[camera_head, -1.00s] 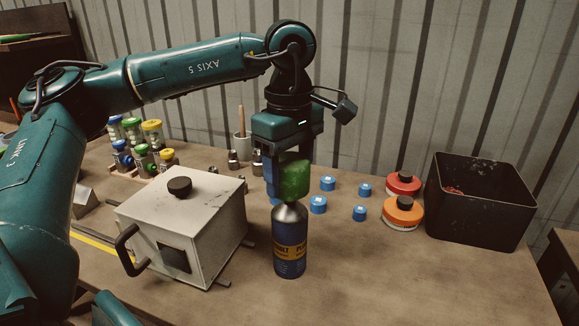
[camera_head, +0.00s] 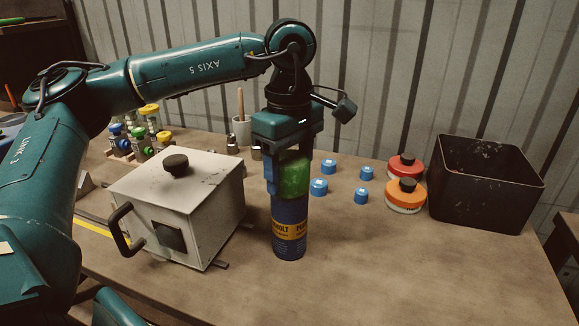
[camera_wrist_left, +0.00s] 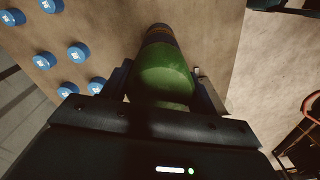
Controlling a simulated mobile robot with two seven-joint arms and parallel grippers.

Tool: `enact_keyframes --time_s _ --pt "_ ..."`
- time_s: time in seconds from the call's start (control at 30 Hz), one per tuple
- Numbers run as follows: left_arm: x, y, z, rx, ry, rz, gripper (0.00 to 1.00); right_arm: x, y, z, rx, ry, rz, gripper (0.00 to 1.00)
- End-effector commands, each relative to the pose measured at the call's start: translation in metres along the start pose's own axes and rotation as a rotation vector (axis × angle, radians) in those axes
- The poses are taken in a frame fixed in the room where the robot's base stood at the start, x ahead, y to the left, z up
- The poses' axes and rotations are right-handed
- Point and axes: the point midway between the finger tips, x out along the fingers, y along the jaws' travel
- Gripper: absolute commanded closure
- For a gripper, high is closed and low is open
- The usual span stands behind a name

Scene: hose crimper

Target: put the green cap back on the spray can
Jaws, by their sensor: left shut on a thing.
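The blue spray can (camera_head: 289,228) with a yellow label band stands upright on the workbench, right of the white box. The green cap (camera_head: 294,178) sits directly over the can's top and hides its shoulder and nozzle. I cannot tell whether it is fully pressed down. My left gripper (camera_head: 287,176) points down and is shut on the green cap. In the left wrist view the cap (camera_wrist_left: 164,78) is between the two fingers (camera_wrist_left: 163,88), with the can (camera_wrist_left: 158,33) in line beyond it. My right gripper is not in view.
The white box (camera_head: 200,215) with a black knob and handle stands close left of the can. Several blue caps (camera_head: 319,187) lie to the right, then orange (camera_head: 405,195) and red (camera_head: 405,168) round containers and a black bin (camera_head: 480,205). The bench front right is clear.

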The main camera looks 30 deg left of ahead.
Motion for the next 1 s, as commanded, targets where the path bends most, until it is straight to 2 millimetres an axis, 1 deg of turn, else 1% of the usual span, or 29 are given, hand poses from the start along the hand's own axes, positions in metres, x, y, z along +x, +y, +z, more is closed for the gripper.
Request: enact_keyframes --time_s 0.07,0.1,0.3,0.4,0.63,0.73,0.87,1.0 --pt "0.0 0.0 0.0 0.0 0.0 0.0 0.65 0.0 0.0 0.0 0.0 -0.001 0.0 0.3" --pt "0.0 0.0 0.0 0.0 0.0 0.0 0.38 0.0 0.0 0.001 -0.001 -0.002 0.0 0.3" --pt "0.0 0.0 0.0 0.0 0.0 0.0 0.22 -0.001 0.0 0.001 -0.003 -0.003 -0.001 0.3" --pt "0.0 0.0 0.0 0.0 0.0 0.0 0.15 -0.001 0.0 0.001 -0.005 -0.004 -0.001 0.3" --pt "-0.001 0.0 0.0 0.0 0.0 0.0 0.15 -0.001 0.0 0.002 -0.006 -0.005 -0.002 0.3" --pt "-0.008 0.0 0.0 -0.001 0.0 0.002 0.15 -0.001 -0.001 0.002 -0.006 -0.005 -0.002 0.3" --pt "-0.029 0.001 0.001 0.0 -0.002 0.003 0.15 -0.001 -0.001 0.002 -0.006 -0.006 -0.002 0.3" --pt "-0.061 0.001 0.001 0.0 -0.001 0.003 0.15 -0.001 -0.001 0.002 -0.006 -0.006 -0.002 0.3"
